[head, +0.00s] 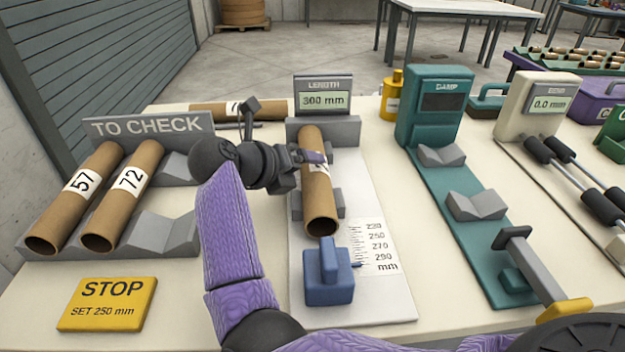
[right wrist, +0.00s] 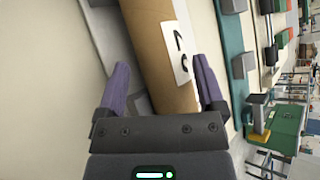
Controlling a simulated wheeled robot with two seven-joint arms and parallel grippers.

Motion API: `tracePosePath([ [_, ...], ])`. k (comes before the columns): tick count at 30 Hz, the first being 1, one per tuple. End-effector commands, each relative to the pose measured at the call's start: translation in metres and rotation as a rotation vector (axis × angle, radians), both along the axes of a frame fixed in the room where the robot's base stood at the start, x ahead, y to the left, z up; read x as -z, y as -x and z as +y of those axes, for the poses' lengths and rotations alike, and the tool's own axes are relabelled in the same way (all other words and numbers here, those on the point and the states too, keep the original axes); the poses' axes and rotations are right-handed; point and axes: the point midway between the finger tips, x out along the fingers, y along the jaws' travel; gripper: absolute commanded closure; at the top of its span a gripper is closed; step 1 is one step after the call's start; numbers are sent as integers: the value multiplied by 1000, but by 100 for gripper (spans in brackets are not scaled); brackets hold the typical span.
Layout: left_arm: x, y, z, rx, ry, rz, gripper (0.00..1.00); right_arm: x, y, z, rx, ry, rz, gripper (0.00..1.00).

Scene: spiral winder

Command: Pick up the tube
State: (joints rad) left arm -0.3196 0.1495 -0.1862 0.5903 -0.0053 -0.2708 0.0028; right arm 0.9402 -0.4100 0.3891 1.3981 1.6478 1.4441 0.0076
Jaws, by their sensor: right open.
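A brown cardboard tube (head: 319,205) lies in the cradle of the length gauge (head: 380,300), its near open end toward the blue stop block (head: 329,277). Its white label is partly hidden by my gripper. The gauge display (head: 323,101) reads 300 mm. My right gripper (head: 310,157) is at the tube's upper half. In the right wrist view my right gripper (right wrist: 161,64) is open, with one purple finger on each side of the tube (right wrist: 152,35). Contact with the fingers cannot be told. My left gripper is not in view.
The TO CHECK rack (head: 150,125) at left holds tubes 57 (head: 75,200) and 72 (head: 124,198) and an empty cradle. Another tube (head: 215,108) lies behind it. A yellow STOP plate (head: 107,304) lies in front.

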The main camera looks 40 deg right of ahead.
Motion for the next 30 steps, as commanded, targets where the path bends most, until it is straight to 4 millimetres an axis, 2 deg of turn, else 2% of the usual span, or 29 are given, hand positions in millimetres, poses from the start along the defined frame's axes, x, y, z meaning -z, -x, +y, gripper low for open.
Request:
tracePosePath([
  [1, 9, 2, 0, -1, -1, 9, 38, 11, -2, -7, 1, -1, 2, 12],
  [3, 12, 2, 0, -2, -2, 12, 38, 14, -3, -15, 0, 0, 2, 12],
  [11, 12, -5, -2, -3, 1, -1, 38, 12, -4, -18, -2, 0, 0, 15],
  [18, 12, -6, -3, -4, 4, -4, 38, 12, -4, -18, -2, 0, 0, 65],
  [21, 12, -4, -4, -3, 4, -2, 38, 12, -4, -18, -2, 0, 0, 82],
  [27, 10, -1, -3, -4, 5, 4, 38, 11, -4, -18, -2, 0, 0, 82],
  [30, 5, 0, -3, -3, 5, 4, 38, 4, -2, -13, -2, 0, 0, 82],
])
